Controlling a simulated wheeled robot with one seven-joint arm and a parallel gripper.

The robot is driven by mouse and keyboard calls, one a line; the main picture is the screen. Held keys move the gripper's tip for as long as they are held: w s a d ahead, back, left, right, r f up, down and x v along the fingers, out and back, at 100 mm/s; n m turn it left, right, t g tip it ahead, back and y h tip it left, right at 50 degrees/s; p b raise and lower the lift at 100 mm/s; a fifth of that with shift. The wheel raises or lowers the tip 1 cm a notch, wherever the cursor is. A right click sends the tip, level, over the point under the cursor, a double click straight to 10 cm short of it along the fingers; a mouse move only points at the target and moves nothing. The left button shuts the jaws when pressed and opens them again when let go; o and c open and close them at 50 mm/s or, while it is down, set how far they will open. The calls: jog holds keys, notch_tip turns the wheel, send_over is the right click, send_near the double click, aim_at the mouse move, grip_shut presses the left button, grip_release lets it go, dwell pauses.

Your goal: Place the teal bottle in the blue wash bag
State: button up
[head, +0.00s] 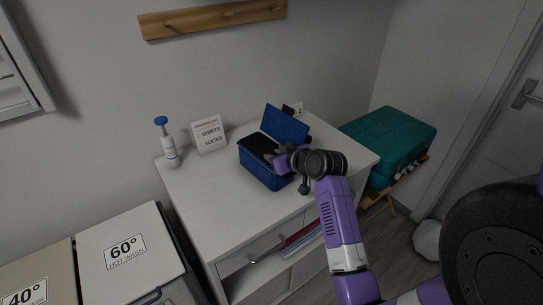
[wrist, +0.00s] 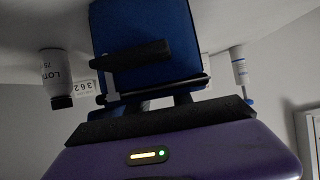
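The blue wash bag (head: 262,172) stands on the white dresser with its lid (head: 285,123) raised and its dark inside showing. It also fills the upper middle of the wrist view (wrist: 155,25). My gripper (head: 274,157) is at the bag's right side, close over the opening. In the wrist view my gripper (wrist: 150,98) points toward the bag, with dark parts in front of the blue. The fingertips are too dark and overlapped to tell their opening, and I cannot make out anything held. I see no teal bottle in either view; it may be hidden.
A white bottle with a blue pump (head: 169,145) and a sign (head: 209,134) stand left on the dresser top (head: 210,185). A black-capped lotion bottle (wrist: 56,75) stands near a small number card (wrist: 83,88). A teal suitcase (head: 390,142) lies at right. The dresser's front left is clear.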

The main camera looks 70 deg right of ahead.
jog(key=shift+r, duration=0.1)
jog(key=shift+s+r, duration=0.1)
jog(key=shift+r, duration=0.05)
jog(key=v, duration=1.2)
jog(key=a+f, duration=0.2)
jog(key=w+a+f, duration=0.1)
jog(key=a, duration=0.2)
jog(key=w+a+f, duration=0.1)
jog(key=a+f, duration=0.1)
jog(key=a, duration=0.1)
jog(key=shift+a+f, duration=0.25)
jog(key=shift+f, duration=0.1)
jog(key=s+a+f+n+t+y, duration=0.1)
jog(key=s+a+f, duration=0.15)
jog(key=a, duration=0.75)
jog(key=s+a+f+n+t+y, duration=0.15)
jog(key=s+a, duration=0.25)
jog(key=a, duration=0.5)
jog(key=s+a+r+n+y, duration=0.1)
jog(key=s+a+r, duration=0.1)
jog(key=s+a, duration=0.1)
jog(key=s+a+r+n+t+y, duration=0.1)
jog(key=s+a+r, duration=0.1)
jog(key=s+a, duration=0.1)
jog(key=s+a+r+n+y, duration=0.1)
jog(key=s+a+r, duration=0.1)
jog(key=s+a, duration=0.1)
jog(key=shift+a+r+n+t+y, duration=0.1)
jog(key=shift+a+n+t+y, duration=0.15)
jog(key=shift+a+t, duration=0.15)
